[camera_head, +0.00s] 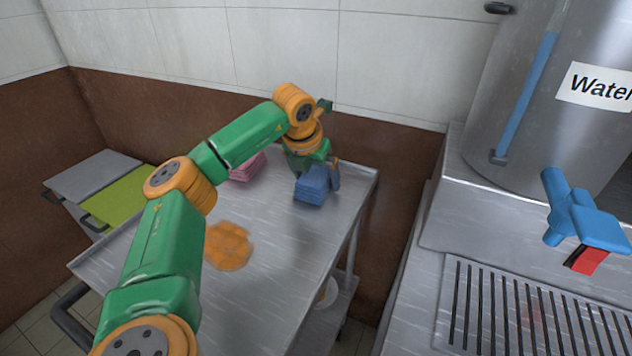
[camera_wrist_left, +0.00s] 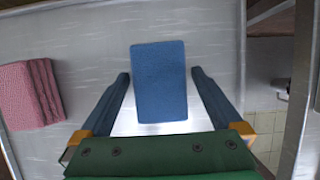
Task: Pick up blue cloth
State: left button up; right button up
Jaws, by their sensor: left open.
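The blue cloth (camera_head: 311,186) is a folded block lying on the metal cart top near its far right corner. In the left wrist view the blue cloth (camera_wrist_left: 160,80) lies between the two fingers, with a gap on each side. My right gripper is in neither view.
A folded pink cloth (camera_head: 247,167) lies left of the blue one. An orange stain (camera_head: 228,246) marks the cart top (camera_head: 290,265). A large Water container (camera_head: 510,110) with a blue tap (camera_head: 580,215) stands at the right. A brown wall is behind the cart.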

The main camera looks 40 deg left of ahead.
pick_arm(q)
jog(key=shift+f, duration=0.3)
jog(key=c, duration=1.2)
jog(key=shift+o, duration=0.2)
jog(key=shift+r, duration=0.2)
